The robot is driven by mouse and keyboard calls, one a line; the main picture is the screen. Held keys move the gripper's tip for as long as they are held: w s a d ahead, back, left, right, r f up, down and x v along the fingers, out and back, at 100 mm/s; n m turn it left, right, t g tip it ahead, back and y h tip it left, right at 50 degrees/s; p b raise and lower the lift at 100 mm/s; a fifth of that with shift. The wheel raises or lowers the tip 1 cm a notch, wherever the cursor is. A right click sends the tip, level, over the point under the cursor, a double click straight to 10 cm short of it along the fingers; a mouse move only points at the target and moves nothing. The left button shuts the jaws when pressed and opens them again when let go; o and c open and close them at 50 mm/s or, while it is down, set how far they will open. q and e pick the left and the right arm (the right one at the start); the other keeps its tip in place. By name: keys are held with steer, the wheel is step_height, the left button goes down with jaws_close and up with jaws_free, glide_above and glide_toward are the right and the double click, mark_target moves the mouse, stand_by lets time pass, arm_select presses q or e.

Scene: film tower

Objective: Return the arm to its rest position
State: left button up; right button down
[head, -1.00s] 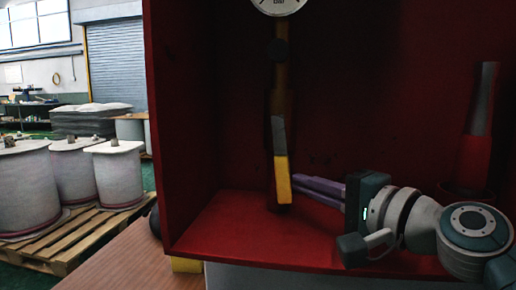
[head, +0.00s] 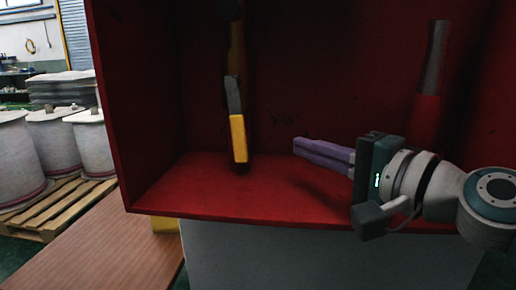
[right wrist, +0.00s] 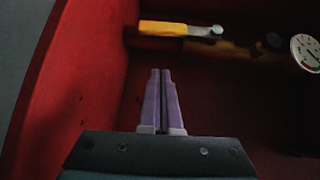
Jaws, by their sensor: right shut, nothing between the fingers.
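My right gripper (head: 298,148) reaches in from the right, in front of and partly inside the red box, with its purple fingers pointing left. The fingers are shut together with nothing between them; they also show shut in the right wrist view (right wrist: 160,75). They are apart from the pole-like fitting with the yellow handle. My left gripper is not in view.
The open red box (head: 200,200) stands on a pale base (head: 300,260). Inside, a brown pole carries a yellow-ended handle (head: 238,138); a red and grey cylinder (head: 430,90) stands behind my arm. A gauge (right wrist: 306,53) shows in the wrist view. Spools (head: 55,145) stand left.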

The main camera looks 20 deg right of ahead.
steer(key=v, duration=0.4)
steer(key=shift+s, duration=0.15)
steer(key=shift+s+r, duration=0.15)
steer(key=shift+s, duration=0.3)
steer(key=s+a+r+n+g+y+p, duration=0.1)
steer(key=s+a+n+g+y+p, duration=0.1)
steer(key=s+a+n+g+p, duration=0.7)
steer(key=s+d+r+n+g+h+p, duration=0.2)
steer(key=s+r+n+g+h+p, duration=0.3)
steer(key=s+n+p, duration=0.5)
step_height(320, 180, up, 36)
steer(key=s+m+h+p, duration=0.1)
steer(key=m+p, duration=0.1)
steer(key=p, duration=3.6)
steer(key=shift+s+d+t, duration=0.15)
steer(key=shift+s+t, duration=0.05)
steer(key=shift+t, duration=0.2)
steer(key=shift+r, duration=0.1)
